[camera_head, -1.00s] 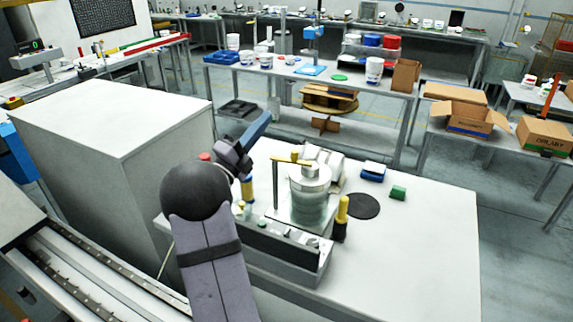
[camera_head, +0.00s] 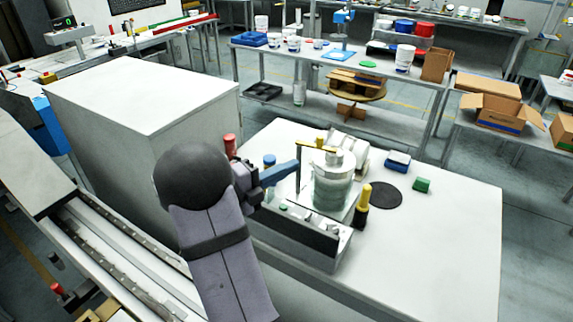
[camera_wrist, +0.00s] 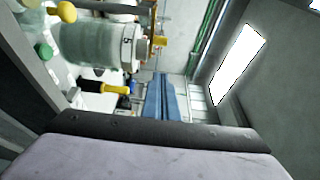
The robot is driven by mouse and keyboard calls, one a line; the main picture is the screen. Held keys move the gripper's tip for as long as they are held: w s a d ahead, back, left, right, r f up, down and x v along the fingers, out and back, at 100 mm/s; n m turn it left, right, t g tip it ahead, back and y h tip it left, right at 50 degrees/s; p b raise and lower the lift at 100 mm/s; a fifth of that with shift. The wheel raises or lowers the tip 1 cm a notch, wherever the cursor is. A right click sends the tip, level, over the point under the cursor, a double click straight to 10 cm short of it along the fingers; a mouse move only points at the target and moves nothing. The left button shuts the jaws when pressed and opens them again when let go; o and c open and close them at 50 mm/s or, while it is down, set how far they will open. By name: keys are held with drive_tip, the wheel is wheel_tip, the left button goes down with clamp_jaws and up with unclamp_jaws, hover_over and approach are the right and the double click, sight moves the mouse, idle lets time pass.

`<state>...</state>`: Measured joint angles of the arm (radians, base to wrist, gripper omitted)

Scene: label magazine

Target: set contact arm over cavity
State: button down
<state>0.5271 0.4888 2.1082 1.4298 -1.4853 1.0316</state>
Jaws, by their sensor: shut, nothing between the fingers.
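The contact arm seems to be the yellow bar (camera_head: 315,144) on a thin dark post (camera_head: 299,182). The bar reaches right, toward the metal cap (camera_head: 335,158) of the glass cylinder (camera_head: 332,188). A yellow part beside the cap also shows in the wrist view (camera_wrist: 158,41). I cannot tell where the cavity is. My gripper (camera_head: 296,168), with blue fingers, is shut and empty. In the head view its tips appear beside the post, below the bar; contact cannot be told. The fingers also show in the wrist view (camera_wrist: 161,80).
A grey control box (camera_head: 300,240) runs along the bench's front edge. A yellow-handled tool (camera_head: 363,200) stands right of the cylinder. A dark round pad (camera_head: 384,195), a blue block (camera_head: 397,163) and a green block (camera_head: 422,186) lie farther right. The right side of the bench (camera_head: 440,240) is clear.

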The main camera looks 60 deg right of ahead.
drive_tip(key=s+d+p, duration=0.1)
drive_tip(key=d+p, duration=0.4)
drive_tip(key=d, duration=0.6)
drive_tip(key=shift+p, duration=0.4)
drive_tip(key=shift+s, duration=0.1)
drive_tip(key=d+b, duration=0.1)
drive_tip(key=b, duration=0.1)
drive_tip(key=shift+d+b, duration=0.2)
drive_tip(key=shift+b, duration=0.1)
drive_tip(key=shift+a, duration=0.1)
